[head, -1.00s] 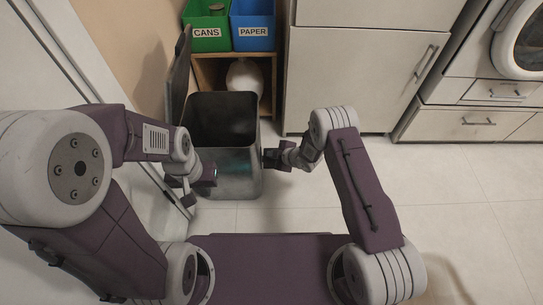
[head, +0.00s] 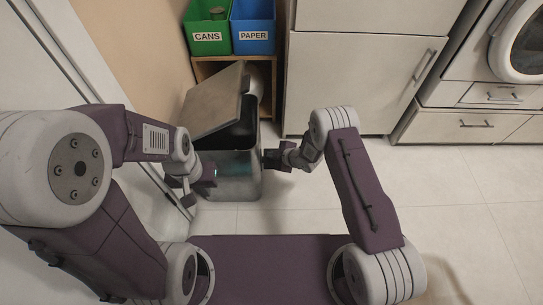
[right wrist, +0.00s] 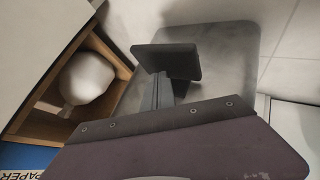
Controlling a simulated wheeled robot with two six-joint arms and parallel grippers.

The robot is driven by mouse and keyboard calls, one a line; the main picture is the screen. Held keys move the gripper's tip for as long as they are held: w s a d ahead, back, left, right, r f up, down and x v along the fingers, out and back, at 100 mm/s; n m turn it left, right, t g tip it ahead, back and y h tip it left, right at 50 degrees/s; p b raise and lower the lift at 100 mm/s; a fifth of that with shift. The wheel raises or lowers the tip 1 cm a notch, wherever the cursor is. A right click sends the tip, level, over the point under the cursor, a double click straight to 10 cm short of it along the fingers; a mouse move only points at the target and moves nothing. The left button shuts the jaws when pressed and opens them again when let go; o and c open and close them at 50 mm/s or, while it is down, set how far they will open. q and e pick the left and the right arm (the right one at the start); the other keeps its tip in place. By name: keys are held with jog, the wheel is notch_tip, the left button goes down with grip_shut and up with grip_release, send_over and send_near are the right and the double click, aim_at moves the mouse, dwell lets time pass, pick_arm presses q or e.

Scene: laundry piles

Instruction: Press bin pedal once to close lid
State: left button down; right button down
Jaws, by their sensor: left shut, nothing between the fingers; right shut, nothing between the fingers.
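The bin (head: 240,183) is a grey metal box standing on the floor between my arms. Its lid (head: 212,103) is partly open, tilted over the back left of the dark opening. The pedal cannot be made out. My left gripper (head: 190,192) is shut and empty at the bin's front left corner; whether it touches the bin cannot be told. My right gripper (head: 272,158) is shut and empty close beside the bin's right side. In the right wrist view my right gripper (right wrist: 168,65) shows in front of the bin's grey wall (right wrist: 225,45).
A green CANS box (head: 208,37) and a blue PAPER box (head: 253,38) sit on a wooden shelf behind the bin. A white round object (right wrist: 87,77) is inside the shelf. Cabinets (head: 352,80) stand to the right. The tiled floor at right is clear.

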jog(key=shift+r, duration=0.3)
notch_tip(320, 180, up, 6)
jog(key=p, duration=0.5)
dwell(0.6)
